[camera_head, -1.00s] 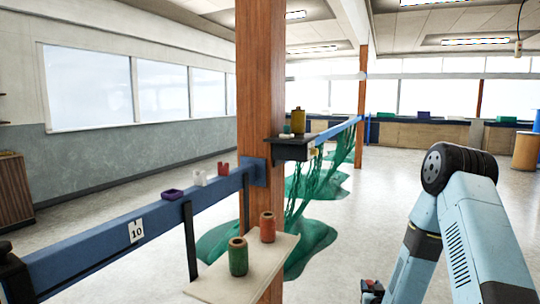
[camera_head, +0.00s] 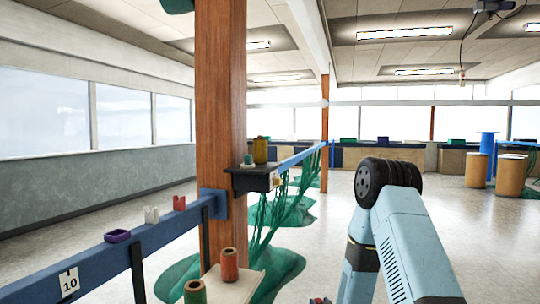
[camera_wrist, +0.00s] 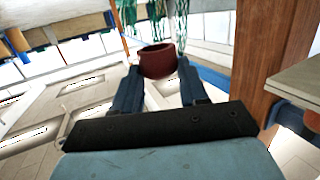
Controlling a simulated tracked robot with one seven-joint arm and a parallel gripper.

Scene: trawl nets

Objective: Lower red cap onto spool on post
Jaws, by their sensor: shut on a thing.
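In the wrist view, my gripper (camera_wrist: 161,66) is shut on the red cap (camera_wrist: 158,62), a dark red cup-like piece between the two blue fingertips. In the head view, a yellow spool (camera_head: 260,150) stands upright on a small black shelf (camera_head: 256,181) fixed to the brown wooden post (camera_head: 220,100). An orange spool (camera_head: 229,264) and a green spool (camera_head: 194,292) stand lower, on a pale board. The gripper and held cap cannot be made out clearly in the head view. The cap is apart from the spools.
A blue beam (camera_head: 100,258) runs to the post, carrying a purple tray (camera_head: 117,236), a white piece (camera_head: 151,215) and a red piece (camera_head: 179,203). The pale board (camera_head: 243,284) juts out below. Green nets (camera_head: 285,215) hang behind the post. Open floor lies right.

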